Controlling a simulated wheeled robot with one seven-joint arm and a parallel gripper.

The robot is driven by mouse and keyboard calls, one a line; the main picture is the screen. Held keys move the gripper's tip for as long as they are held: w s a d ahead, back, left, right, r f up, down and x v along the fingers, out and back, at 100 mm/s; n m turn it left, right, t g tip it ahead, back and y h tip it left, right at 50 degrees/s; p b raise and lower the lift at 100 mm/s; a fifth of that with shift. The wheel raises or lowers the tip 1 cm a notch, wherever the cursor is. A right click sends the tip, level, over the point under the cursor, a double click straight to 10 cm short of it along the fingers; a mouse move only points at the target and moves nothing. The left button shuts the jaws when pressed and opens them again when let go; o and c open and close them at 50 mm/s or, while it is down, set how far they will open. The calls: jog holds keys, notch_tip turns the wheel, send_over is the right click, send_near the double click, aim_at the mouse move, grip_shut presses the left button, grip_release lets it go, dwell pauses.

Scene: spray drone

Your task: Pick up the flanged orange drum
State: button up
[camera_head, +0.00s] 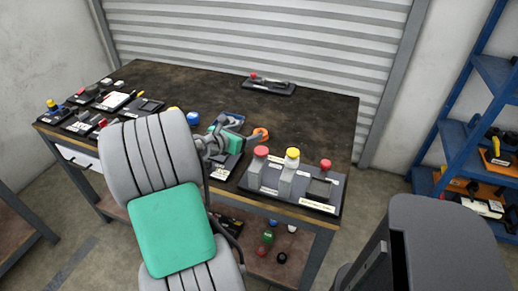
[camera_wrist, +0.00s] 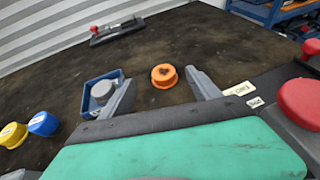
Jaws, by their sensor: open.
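The flanged orange drum (camera_wrist: 164,76) stands on the dark worktable in the wrist view, a short way beyond my fingertips. It has a round top and a wider rim at its base. My gripper (camera_wrist: 160,92) is open in the wrist view, one finger to the left and one to the right of the drum in the picture. Nothing is between the fingers, and I see no contact with the drum.
A blue tray (camera_wrist: 88,101) with a grey round part lies close to the left finger. Blue (camera_wrist: 43,124) and yellow (camera_wrist: 13,135) caps stand further left. Red- and yellow-capped grey bottles (camera_head: 257,170) stand on a board at right. The tabletop (camera_head: 305,115) behind the drum is clear.

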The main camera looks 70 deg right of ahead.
notch_tip(320, 180, down, 2)
jog(key=shift+f+b, duration=0.1)
jog(key=shift+b, duration=0.2)
jog(key=x, duration=0.7)
jog(key=shift+s+d+f+b, duration=0.1)
jog(key=shift+s+d+b, duration=0.2)
jog(key=shift+b, duration=0.1)
jog(key=c, duration=1.3)
